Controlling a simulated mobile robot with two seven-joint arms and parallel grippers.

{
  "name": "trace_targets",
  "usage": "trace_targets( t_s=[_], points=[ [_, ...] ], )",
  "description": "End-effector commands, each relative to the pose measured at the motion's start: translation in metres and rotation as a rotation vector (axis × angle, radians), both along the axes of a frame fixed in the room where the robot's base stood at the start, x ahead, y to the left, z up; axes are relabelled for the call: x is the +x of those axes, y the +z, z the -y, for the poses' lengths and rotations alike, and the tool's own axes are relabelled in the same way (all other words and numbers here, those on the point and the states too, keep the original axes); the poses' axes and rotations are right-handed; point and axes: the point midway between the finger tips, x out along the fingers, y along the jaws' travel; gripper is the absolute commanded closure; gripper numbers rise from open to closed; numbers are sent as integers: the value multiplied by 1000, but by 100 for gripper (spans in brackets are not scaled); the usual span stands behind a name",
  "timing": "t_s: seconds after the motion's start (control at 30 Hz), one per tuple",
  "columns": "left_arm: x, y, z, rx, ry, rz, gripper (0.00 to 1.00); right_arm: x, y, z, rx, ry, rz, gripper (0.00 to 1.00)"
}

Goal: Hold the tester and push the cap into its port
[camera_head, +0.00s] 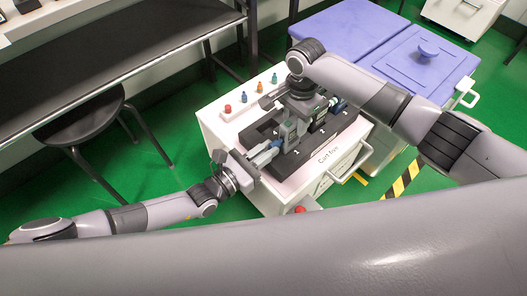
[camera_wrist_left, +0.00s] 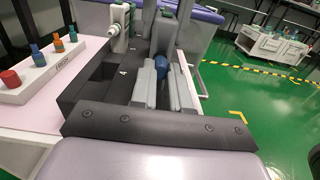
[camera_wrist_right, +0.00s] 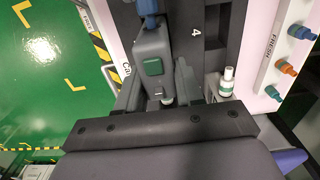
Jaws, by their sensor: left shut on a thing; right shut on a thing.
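The tester (camera_wrist_right: 152,62) is a grey handheld body with a small green screen. It also shows in the head view (camera_head: 290,131), above the black tray on the cart. My right gripper (camera_wrist_right: 158,88) is shut on it from above. The blue cap (camera_wrist_left: 161,66) sits between the fingers of my left gripper (camera_wrist_left: 164,80), which is shut on it. In the right wrist view the blue cap (camera_wrist_right: 148,8) is at the tester's far end, cut by the frame edge. In the head view my left gripper (camera_head: 270,150) is beside the tester. The port is hidden; I cannot tell how deep the cap sits.
The black tray (camera_head: 284,168) lies on the white cart (camera_head: 215,122). A rack marked FRESH (camera_wrist_left: 45,85) holds several coloured caps. A bench (camera_head: 110,60) and stool (camera_head: 80,122) stand left; a purple-lidded bin (camera_head: 345,35) stands behind.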

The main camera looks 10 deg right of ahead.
Motion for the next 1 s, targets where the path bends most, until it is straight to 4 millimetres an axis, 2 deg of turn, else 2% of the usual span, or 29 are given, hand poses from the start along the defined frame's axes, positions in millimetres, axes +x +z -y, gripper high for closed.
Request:
trace_targets(
  t_s=[0.9, 0.93, 1.0],
  points=[
    [9, 0, 14, 0, -1, 0, 100, 0, 1, -1, 2, 1, 0, 93],
    [9, 0, 14, -1, -1, 1, 81, 0, 1, -1, 2, 2, 0, 93],
    [9, 0, 14, -1, -1, 1, 58, 0, 1, -1, 4, 2, 0, 93]
  ],
)
